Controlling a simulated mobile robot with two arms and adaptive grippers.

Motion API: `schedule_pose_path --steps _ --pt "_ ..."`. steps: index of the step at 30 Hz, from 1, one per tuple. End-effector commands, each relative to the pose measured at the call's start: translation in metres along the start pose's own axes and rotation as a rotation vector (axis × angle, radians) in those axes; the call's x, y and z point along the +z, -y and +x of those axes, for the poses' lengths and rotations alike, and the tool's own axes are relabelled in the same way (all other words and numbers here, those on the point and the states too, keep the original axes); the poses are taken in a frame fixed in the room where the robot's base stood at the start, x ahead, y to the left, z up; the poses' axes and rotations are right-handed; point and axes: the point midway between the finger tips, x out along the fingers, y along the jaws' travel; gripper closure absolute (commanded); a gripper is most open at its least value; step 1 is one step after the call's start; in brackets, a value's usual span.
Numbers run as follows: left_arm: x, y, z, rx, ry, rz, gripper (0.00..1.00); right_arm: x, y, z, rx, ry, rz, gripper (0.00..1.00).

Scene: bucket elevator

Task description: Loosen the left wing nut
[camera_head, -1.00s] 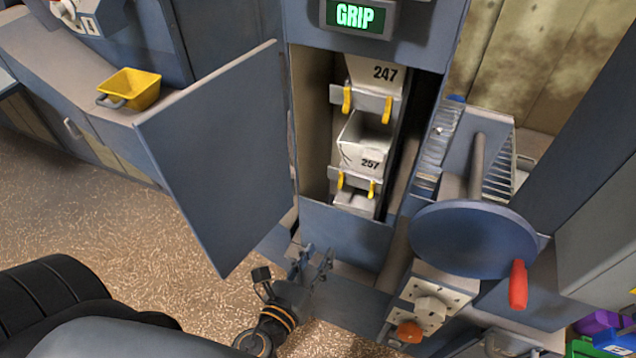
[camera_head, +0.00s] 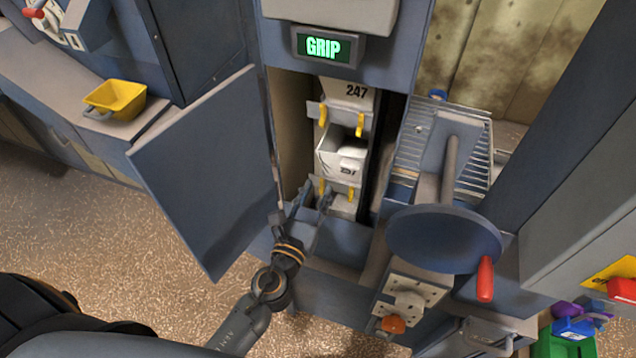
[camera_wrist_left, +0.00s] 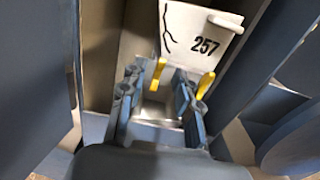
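A white cracked bucket marked 257 (camera_head: 338,153) hangs in the open elevator shaft; it also shows in the left wrist view (camera_wrist_left: 200,30). At its lower edge are two yellow wing nuts, the left one (camera_wrist_left: 157,74) and the right one (camera_wrist_left: 205,85). In the head view the left wing nut (camera_head: 322,187) is small and close to my gripper. My left gripper (camera_head: 313,198) is at the shaft opening, empty, its fingers apart. In the left wrist view the left wing nut appears between the fingertips (camera_wrist_left: 157,78); contact cannot be told. My right gripper is out of view.
A bucket marked 247 (camera_head: 346,92) with its own yellow wing nuts is above. The open cabinet door (camera_head: 205,175) stands left of my arm. A blue handwheel (camera_head: 440,238) with a red handle is at right. A screen (camera_head: 325,46) reads GRIP. A yellow bucket (camera_head: 118,98) sits on the left counter.

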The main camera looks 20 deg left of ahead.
Motion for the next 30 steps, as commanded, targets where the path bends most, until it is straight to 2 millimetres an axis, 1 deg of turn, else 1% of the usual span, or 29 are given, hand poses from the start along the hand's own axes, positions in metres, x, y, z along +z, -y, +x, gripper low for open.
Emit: schedule_pose_path --steps 1,6,14,19,30 --pt "0.002 0.000 0.006 0.000 0.001 0.000 0.68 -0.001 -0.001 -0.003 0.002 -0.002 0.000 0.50" --pt "0.000 0.000 0.016 0.000 0.000 -0.001 0.68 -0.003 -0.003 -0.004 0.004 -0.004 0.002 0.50" --pt "-0.001 0.000 0.016 0.000 -0.001 -0.001 0.68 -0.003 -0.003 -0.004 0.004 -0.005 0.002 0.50" --pt "-0.001 0.000 0.016 0.000 -0.001 -0.001 1.00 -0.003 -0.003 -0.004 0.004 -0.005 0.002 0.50" --pt "-0.001 0.000 0.016 0.000 0.000 -0.020 1.00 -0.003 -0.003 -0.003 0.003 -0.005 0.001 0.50"
